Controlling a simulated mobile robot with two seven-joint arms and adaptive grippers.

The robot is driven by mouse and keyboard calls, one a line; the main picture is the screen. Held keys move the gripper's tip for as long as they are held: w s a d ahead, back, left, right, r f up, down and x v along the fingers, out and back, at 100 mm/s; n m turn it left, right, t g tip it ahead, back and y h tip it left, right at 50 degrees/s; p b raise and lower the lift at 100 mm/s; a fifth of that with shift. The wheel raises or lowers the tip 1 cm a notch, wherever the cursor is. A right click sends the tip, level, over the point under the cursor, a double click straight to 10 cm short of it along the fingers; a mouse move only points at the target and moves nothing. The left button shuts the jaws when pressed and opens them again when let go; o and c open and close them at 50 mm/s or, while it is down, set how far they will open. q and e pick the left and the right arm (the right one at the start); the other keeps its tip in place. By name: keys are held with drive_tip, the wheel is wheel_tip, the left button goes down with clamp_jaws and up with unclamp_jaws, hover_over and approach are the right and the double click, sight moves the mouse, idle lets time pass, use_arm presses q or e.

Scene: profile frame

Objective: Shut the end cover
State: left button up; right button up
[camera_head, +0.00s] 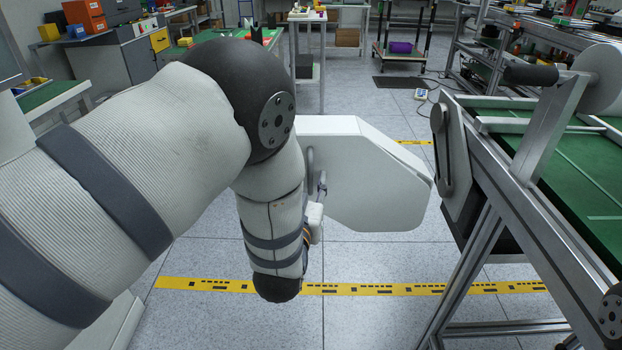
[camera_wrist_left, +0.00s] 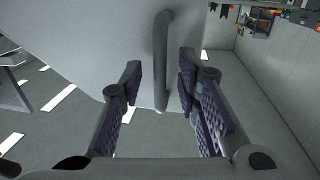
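The end cover (camera_head: 375,180) is a white panel with angled corners. It stands open, swung out to the left of the conveyor's end. Its near face carries a grey bar handle (camera_head: 310,165). In the left wrist view the cover (camera_wrist_left: 90,40) fills the upper left and the dark handle (camera_wrist_left: 161,60) runs down the middle. My left gripper (camera_wrist_left: 160,85) is open, with one finger on each side of the handle and gaps visible. In the head view my left arm hides most of that gripper (camera_head: 320,190). My right gripper is not in view.
The conveyor (camera_head: 520,190), with a green belt and metal frame, stands at the right. A grey belt guard (camera_head: 452,155) sits on its end, beside the cover's right edge. The floor below is clear, with a yellow marking strip (camera_head: 400,289). Workbenches stand farther back.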

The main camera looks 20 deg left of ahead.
use_arm(q)
drive_tip(key=shift+w+a, duration=0.1)
drive_tip(key=shift+w, duration=0.55)
clamp_jaws()
